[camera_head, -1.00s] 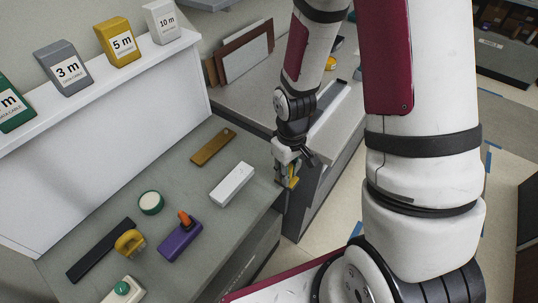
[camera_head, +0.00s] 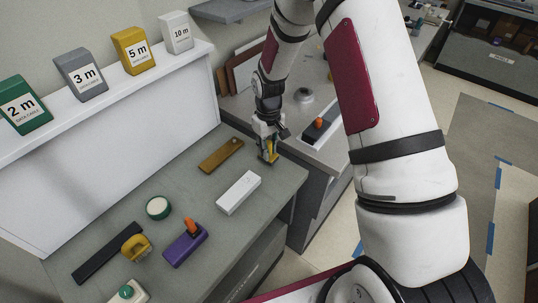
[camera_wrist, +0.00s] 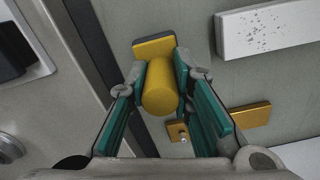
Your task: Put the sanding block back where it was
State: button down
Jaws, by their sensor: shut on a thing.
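My gripper (camera_wrist: 160,85) is shut on a yellow block with a thick round handle (camera_wrist: 160,90), which I take to be the sanding block. Its flat yellow base (camera_wrist: 153,47) shows past the fingers; the rest is hidden. In the head view, my gripper (camera_head: 268,144) holds the block (camera_head: 268,157) at the back right corner of the grey counter (camera_head: 195,187), near its edge. I cannot tell whether the base touches the counter.
A lower side table (camera_head: 338,155) stands beyond a gap. Labelled boxes line the shelf (camera_head: 110,110).

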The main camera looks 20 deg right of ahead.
jog(key=shift+s+f, duration=0.15)
jog(key=shift+f, duration=1.3)
jog(key=c, duration=1.4)
grip_release()
jog(key=shift+f, duration=0.15)
